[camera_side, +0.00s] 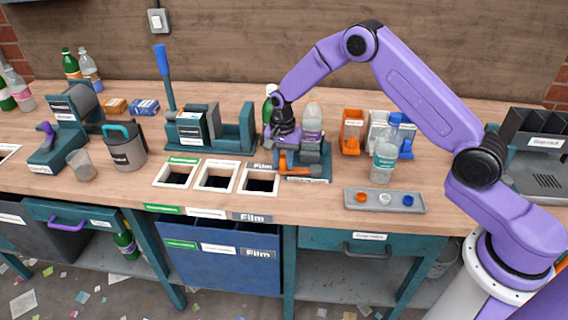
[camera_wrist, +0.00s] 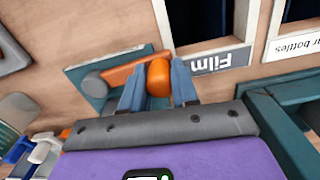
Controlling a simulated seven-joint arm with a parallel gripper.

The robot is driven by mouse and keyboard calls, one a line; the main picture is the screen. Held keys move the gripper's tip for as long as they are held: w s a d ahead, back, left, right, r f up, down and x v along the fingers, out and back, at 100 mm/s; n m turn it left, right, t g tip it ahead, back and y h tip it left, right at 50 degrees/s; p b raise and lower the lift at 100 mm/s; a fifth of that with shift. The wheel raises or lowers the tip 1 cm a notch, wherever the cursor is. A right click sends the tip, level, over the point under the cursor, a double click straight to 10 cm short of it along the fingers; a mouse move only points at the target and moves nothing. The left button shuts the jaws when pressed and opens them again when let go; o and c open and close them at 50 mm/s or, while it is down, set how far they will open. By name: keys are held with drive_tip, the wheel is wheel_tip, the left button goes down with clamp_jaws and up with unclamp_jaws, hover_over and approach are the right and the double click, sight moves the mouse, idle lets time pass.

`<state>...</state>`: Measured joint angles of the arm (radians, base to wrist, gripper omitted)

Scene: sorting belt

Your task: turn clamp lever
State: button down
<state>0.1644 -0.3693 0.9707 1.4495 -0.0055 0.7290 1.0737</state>
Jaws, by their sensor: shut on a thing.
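The clamp stands on the bench right of the Film opening, with a teal base (camera_side: 318,176) and an orange lever (camera_side: 305,172). In the wrist view the orange lever (camera_wrist: 125,70) runs from a grey round pivot (camera_wrist: 93,84) to a rounded orange knob (camera_wrist: 158,78). My gripper (camera_wrist: 157,86) has its two blue-grey fingers on either side of this knob and is shut on it. In the side view my gripper (camera_side: 284,153) comes down from above at the clamp's left side. A clear bottle with a pale label (camera_side: 312,122) stands upright at the clamp, its lower part hidden.
Three framed openings lie left of the clamp, the nearest marked Film (camera_side: 261,181). A green bottle (camera_side: 269,104) stands behind my gripper.

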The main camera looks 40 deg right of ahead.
drive_tip(key=shift+w+d+m, duration=0.25)
drive_tip(key=shift+w+m, duration=0.05)
drive_tip(key=shift+m, duration=0.1)
drive_tip(key=shift+w+d, duration=0.1)
drive_tip(key=c, duration=0.8)
unclamp_jaws()
drive_tip(key=shift+c, duration=0.2)
drive_tip(key=shift+r, duration=0.1)
wheel_tip(320, 180, up, 17)
drive_tip(key=shift+r, duration=0.15)
